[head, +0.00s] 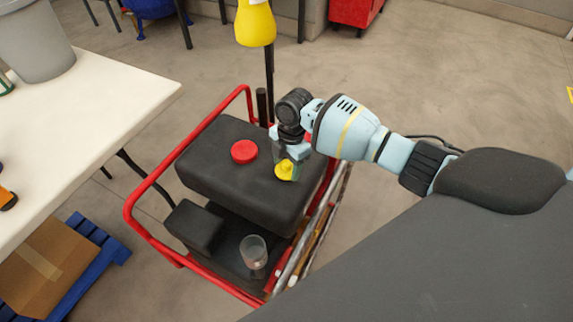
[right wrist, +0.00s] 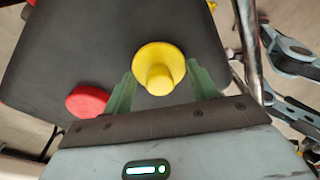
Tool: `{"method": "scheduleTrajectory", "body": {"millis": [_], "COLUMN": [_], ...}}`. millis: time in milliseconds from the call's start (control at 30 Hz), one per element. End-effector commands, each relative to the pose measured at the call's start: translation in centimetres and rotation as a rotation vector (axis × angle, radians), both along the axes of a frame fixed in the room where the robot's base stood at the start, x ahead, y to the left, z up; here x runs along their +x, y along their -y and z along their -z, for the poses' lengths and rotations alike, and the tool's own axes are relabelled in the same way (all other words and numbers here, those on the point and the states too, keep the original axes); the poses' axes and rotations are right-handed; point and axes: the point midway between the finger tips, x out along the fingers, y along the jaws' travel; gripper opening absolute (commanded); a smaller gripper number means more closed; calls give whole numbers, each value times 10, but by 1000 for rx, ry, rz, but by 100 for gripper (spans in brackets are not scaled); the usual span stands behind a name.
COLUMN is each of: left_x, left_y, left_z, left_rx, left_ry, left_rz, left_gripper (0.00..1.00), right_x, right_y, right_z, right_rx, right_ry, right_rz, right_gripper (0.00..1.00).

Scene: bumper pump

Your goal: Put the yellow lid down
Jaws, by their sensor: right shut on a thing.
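The yellow lid (head: 285,171) is round with a raised knob, which shows in the right wrist view (right wrist: 158,70). My right gripper (head: 288,160) is shut on it, with one green finger on each side of the knob in the right wrist view (right wrist: 162,86). The lid is over the right part of the black box top (head: 228,189). I cannot tell whether its underside touches the box. A red lid (head: 244,152) lies on the same top, to the left of the yellow one. My left gripper is not in view.
A red tubular frame (head: 133,214) surrounds the black box. A clear cup (head: 253,252) stands on the lower black surface in front. A pale table (head: 90,110) is at the left. A yellow object (head: 255,24) stands behind. The box top around the lids is clear.

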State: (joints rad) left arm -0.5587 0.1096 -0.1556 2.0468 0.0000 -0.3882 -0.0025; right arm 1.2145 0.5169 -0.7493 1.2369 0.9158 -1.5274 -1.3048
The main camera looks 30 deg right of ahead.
Motion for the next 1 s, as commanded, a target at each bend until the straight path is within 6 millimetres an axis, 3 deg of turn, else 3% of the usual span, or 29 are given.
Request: {"method": "scheduleTrajectory", "body": {"millis": [467,500,667,1000], "left_x": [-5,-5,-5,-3], "left_y": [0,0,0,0], "left_z": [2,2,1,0], "left_rx": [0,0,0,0], "left_ry": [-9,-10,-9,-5], "left_rz": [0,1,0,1], "left_gripper": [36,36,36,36], "right_x": [0,0,0,1], "right_y": [0,0,0,0], "right_z": [9,9,9,5], "right_rx": [0,0,0,-1], "right_ry": [1,1,2,2], "right_rz": [1,1,1,1], "right_gripper": [37,60,80,80]}}
